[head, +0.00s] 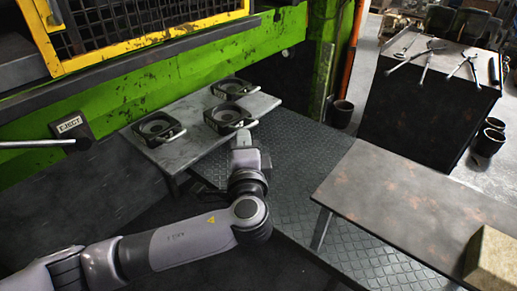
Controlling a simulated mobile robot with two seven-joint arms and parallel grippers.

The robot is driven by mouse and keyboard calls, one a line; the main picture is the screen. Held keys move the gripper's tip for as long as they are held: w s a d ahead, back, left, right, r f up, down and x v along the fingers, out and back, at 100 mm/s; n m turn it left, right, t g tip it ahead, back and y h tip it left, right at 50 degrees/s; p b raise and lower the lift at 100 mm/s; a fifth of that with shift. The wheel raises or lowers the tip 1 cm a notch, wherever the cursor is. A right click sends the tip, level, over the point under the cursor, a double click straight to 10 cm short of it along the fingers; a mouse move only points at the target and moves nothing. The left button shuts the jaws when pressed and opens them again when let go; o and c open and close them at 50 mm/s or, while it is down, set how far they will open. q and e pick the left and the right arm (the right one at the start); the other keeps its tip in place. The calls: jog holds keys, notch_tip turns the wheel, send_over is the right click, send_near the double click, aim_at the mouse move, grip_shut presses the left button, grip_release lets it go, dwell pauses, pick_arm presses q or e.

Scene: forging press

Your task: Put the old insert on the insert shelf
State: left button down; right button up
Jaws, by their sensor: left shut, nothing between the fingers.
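Three dark inserts, round recesses in blocks with loop handles, lie on a low grey shelf (192,135) in front of the green press. One is the left insert (157,127), one the front right insert (226,117), one the back insert (233,88). I cannot tell which is the old one. My left gripper (242,137) is shut and empty, just in front of the front right insert and the shelf's right end. Its fingertips are small in view, and I cannot tell whether they touch the insert's handle. My right gripper is not in view.
The green press frame (130,88) with a yellow-edged mesh guard (150,35) stands behind the shelf. A metal table (400,205) with a tan block (492,262) is at right. Tongs (424,62) lie on a dark bench further back. Chequered floor plate (305,160) between is clear.

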aim_at(221, 141)
pick_arm(q)
jog(key=w+a, duration=0.1)
jog(key=a, duration=0.1)
jog(key=w+a, duration=0.1)
jog(key=a, duration=0.1)
jog(key=w+a, duration=0.2)
jog(key=shift+d, duration=0.15)
